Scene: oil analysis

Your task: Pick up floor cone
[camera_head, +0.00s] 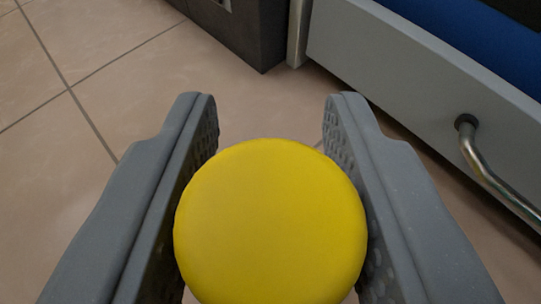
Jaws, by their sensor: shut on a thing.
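A round, flat yellow surface (270,222), which looks like the top of the floor cone seen from above, fills the space between my two grey fingers. My gripper (270,115) has one finger on each side of it, and the textured pads press against its left and right edges. The fingertips reach beyond it towards the top of the picture. The rest of the cone is hidden below the yellow top, so I cannot tell whether it touches the floor.
Beige floor tiles (125,100) with dark joints are open to the left. A dark grey box-like unit (235,32) stands at the top. A grey cabinet or bench panel (415,70) with a metal handle (490,170) stands close on the right, with a blue surface (475,35) behind it.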

